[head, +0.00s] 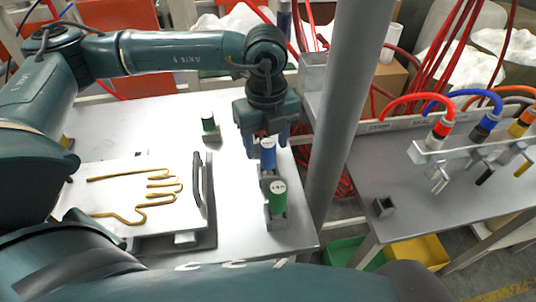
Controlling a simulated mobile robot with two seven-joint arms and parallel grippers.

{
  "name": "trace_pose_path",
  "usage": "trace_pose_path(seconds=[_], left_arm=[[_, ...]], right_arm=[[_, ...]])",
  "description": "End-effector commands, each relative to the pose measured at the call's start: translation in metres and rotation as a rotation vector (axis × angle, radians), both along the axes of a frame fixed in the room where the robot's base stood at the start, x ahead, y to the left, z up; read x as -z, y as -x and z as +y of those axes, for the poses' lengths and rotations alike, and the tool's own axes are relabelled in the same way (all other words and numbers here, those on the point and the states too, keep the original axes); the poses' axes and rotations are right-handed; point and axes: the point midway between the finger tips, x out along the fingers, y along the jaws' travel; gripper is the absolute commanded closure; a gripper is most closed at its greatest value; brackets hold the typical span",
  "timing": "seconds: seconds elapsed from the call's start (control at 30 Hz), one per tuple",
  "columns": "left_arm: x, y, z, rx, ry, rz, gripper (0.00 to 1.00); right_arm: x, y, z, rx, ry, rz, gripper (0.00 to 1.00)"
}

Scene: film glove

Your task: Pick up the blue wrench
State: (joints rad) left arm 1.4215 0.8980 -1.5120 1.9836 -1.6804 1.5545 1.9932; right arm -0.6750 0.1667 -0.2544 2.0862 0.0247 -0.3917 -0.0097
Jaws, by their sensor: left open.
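The blue wrench (268,158) shows as an upright blue cylinder with a white-marked top, standing in a grey holder on the metal table. My left gripper (267,143) comes down from above with its fingers pointing down around the top of the blue wrench. It is open; whether a finger touches the wrench cannot be told. The lower part of the wrench is hidden by its holder and the green cylinder in front. My right gripper is not in view; only my arm crosses the bottom of the picture.
A similar green cylinder (278,197) stands just in front of the blue one, and another green one (208,124) farther back left. A white plate (140,165) with a brown hand outline lies left. A grey post (340,100) rises close on the right, before a second table (430,170).

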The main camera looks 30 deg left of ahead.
Motion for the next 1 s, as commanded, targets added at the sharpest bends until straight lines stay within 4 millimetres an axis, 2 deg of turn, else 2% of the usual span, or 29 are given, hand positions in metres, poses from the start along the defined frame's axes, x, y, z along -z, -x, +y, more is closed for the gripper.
trace_pose_path(seconds=[0.3,0.6,1.0], left_arm=[[0.043,0.000,-0.002,0.000,-0.001,0.003,0.45],[0.049,0.000,-0.002,0.000,0.000,0.001,0.45],[0.049,0.000,-0.002,0.000,0.000,0.001,0.77]], right_arm=[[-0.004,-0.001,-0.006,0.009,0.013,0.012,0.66],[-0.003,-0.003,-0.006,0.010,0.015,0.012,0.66],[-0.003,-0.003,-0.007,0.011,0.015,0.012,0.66]])
